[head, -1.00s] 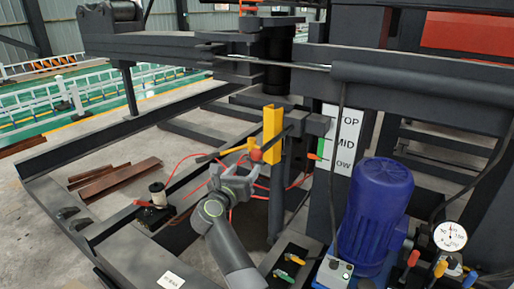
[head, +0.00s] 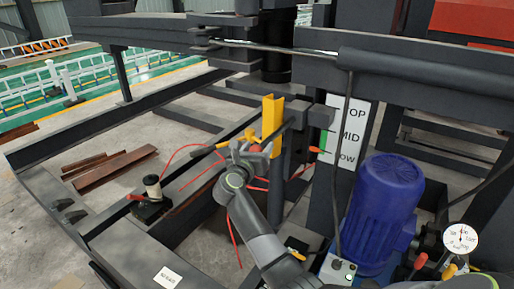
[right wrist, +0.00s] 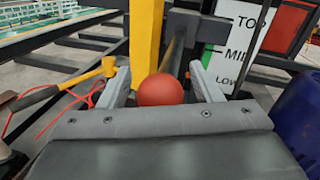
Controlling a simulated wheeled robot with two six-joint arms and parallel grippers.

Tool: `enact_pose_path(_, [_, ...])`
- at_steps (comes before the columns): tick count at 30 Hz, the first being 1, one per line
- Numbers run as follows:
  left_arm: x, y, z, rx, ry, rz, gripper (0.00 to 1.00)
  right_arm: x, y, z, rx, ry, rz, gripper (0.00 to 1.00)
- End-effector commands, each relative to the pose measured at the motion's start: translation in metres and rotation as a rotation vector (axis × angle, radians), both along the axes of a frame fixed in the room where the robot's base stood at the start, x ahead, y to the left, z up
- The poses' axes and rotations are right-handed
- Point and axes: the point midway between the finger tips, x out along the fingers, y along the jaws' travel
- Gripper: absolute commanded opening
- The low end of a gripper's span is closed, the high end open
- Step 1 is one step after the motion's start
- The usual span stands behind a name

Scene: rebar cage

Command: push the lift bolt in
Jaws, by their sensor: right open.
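The lift bolt shows in the right wrist view as a dark rod (right wrist: 176,48) with a red ball knob (right wrist: 160,91) at its near end. The rod runs back beside a yellow upright bracket (right wrist: 146,40); the bracket also shows in the head view (head: 271,122). My right gripper (right wrist: 160,84) is open, with one grey finger on each side of the ball. The ball sits low between the fingers, close to the palm; I cannot tell if it touches. In the head view my right gripper (head: 250,150) mostly hides the knob. My left gripper is not in view.
A TOP/MID/LOW scale board (head: 345,135) stands right of the bracket. A blue motor (head: 382,210) and a pressure gauge (head: 460,238) are at the right.

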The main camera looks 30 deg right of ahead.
Motion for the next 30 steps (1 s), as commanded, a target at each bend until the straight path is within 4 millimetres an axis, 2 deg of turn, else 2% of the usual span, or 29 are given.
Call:
enact_pose_path(2, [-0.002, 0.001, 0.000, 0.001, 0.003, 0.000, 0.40, 0.000, 0.000, 0.000, 0.000, 0.000, 0.000, 0.53])
enact_pose_path(14, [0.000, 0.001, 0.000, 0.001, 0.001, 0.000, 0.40, 0.000, 0.000, 0.000, 0.000, 0.000, 0.000, 0.01])
enact_pose_path(18, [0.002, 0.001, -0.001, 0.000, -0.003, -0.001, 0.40, 0.002, -0.003, 0.000, -0.001, 0.000, 0.000, 0.00])
enact_pose_path(25, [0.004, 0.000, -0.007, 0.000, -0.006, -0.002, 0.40, 0.021, -0.033, 0.001, -0.006, -0.002, 0.001, 0.00])
enact_pose_path(30, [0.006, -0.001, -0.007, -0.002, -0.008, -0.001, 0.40, 0.025, -0.043, 0.001, -0.002, -0.001, 0.000, 0.00])
